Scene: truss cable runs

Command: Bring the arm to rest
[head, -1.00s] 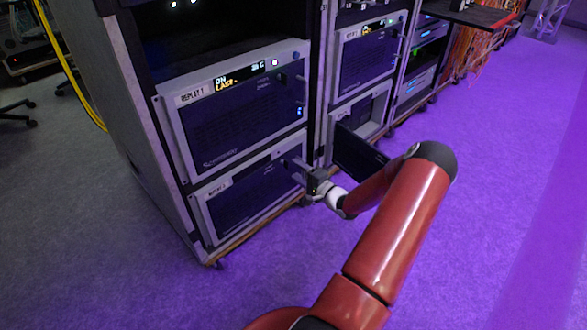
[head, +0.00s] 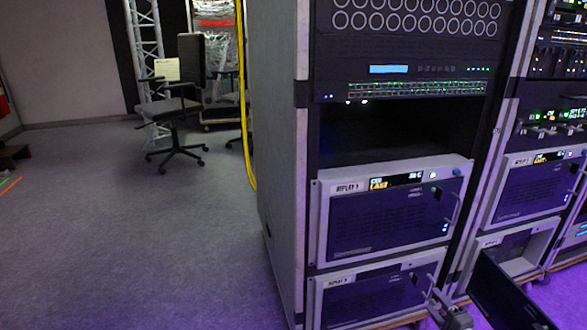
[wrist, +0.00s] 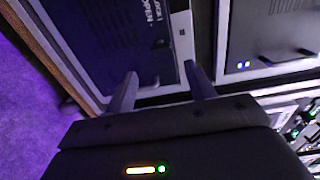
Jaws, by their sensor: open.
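My gripper (wrist: 160,72) is open in the wrist view, its two dark fingers apart with nothing seen held between them. It faces the front of a rack unit (wrist: 85,35) with a pale frame. I cannot tell whether the fingers touch it. In the head view my gripper (head: 452,314) shows only at the bottom edge, in front of the lower replay unit (head: 370,300). Most of my arm is out of the head view.
The equipment rack (head: 280,150) fills the right half. A dark open door panel (head: 505,295) juts out at the lower right. A yellow cable (head: 243,100) hangs on the rack's left. An office chair (head: 180,100) stands far back.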

